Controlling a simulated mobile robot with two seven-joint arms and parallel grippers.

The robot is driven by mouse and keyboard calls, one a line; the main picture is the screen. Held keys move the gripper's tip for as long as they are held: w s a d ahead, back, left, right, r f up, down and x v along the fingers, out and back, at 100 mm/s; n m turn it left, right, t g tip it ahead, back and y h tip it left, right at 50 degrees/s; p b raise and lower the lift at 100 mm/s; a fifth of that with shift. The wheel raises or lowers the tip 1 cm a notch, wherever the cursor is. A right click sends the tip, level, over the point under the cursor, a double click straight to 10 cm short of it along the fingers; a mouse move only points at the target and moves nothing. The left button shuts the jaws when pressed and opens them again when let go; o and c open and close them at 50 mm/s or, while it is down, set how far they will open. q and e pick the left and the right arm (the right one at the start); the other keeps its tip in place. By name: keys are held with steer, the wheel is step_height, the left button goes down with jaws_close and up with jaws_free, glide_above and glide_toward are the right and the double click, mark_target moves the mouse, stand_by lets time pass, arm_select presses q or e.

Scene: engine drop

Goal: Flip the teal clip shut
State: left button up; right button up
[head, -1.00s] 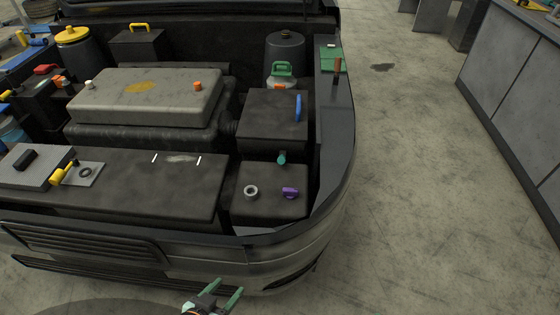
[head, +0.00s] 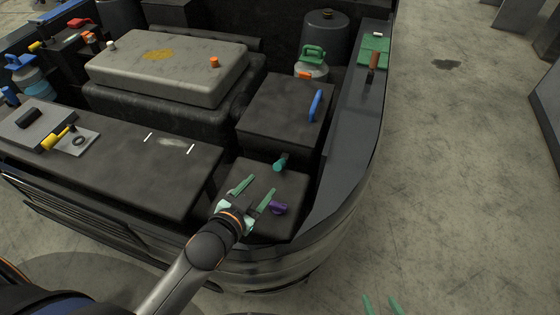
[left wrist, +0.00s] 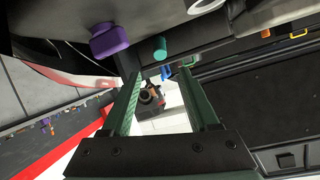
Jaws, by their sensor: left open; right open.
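The teal clip (head: 281,162) is a small cylinder at the back edge of the dark front-right box (head: 290,222), and it also shows in the left wrist view (left wrist: 160,48). It appears to stick up at a tilt. My left gripper (head: 260,188) is open and empty over that box, just in front of the clip and apart from it. In the left wrist view the clip lies beyond the two fingertips, roughly between them. My right gripper (head: 381,303) is open at the bottom edge, over the floor, with only its fingertips showing.
A purple clip (head: 278,208) sits on the same box, close to my left gripper's right finger. A pale ring (left wrist: 205,5) shows at the top of the left wrist view. A box with a blue handle (head: 316,105) stands behind the teal clip. The car's rim curves around the right.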

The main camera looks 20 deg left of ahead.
mark_target(277, 168)
arm_select(q)
steer(key=b+x, duration=0.1)
steer(key=x, duration=1)
steer(key=shift+w+d, duration=0.1)
steer(key=shift+c, duration=0.3)
jaws_close()
stand_by(0.8)
